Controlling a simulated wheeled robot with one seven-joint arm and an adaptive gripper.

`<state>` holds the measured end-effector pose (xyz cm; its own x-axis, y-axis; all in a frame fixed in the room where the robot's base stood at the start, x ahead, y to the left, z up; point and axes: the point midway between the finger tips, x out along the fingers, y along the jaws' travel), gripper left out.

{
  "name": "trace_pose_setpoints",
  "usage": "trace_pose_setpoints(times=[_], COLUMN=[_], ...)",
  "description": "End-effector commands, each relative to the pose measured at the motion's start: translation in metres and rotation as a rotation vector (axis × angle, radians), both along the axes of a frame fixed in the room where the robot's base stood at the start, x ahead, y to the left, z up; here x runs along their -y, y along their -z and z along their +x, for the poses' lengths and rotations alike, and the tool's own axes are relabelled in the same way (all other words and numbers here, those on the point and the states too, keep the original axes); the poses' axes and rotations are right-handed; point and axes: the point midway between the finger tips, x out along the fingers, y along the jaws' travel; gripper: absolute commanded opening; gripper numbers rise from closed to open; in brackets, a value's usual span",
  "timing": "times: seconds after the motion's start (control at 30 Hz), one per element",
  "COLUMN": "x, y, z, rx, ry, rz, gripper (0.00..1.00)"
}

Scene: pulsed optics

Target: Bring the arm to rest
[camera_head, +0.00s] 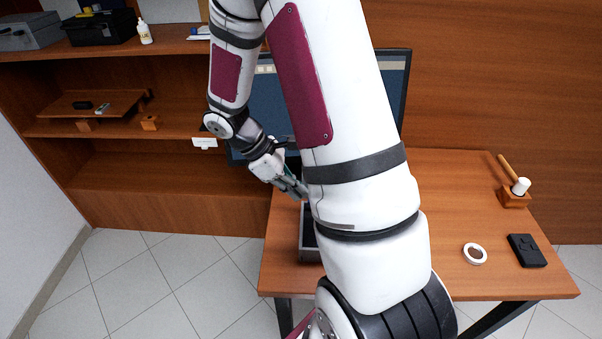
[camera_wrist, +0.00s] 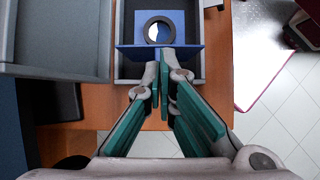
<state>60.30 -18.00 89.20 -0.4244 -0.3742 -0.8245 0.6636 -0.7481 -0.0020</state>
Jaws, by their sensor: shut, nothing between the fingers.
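My white arm with maroon panels fills the middle of the head view and hides much of the table behind it. My gripper (camera_head: 294,188) points down over the left part of the wooden table (camera_head: 450,220), above a grey tray (camera_head: 308,250) that is partly hidden by my arm. In the wrist view, my gripper (camera_wrist: 166,65) has its fingertips together with nothing between them. Just beyond the tips is a blue mount with a dark ring (camera_wrist: 160,22) around a pale round centre, inside a dark grey tray. I cannot tell whether the tips touch the mount.
A monitor (camera_head: 393,80) stands behind my arm. A white ring (camera_head: 475,254), a black box (camera_head: 526,251) and a wooden block with a handled tool (camera_head: 514,196) lie on the table's right. A wooden shelf unit (camera_head: 150,180) stands left. Tiled floor at front left is clear.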

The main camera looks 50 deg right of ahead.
Motion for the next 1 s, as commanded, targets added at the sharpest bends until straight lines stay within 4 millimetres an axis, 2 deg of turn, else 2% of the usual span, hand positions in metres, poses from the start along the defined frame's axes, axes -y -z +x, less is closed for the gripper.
trace_pose_setpoints(times=[0.27, 0.37, 0.47, 0.67, 0.8, 1.0], x=[-0.001, -0.005, -0.014, -0.044, -0.067, -0.101], y=[-0.003, -0.016, -0.043, -0.109, -0.148, -0.193], z=[0.001, 0.001, -0.001, -0.015, -0.030, -0.058], rx=[0.006, 0.036, 0.098, 0.280, 0.409, 0.588], ry=[0.001, 0.019, 0.056, 0.181, 0.270, 0.395], rz=[-0.002, -0.012, -0.028, -0.043, -0.028, 0.032], gripper=[0.00, 0.00, 0.00, 0.00, 0.00, 0.00])
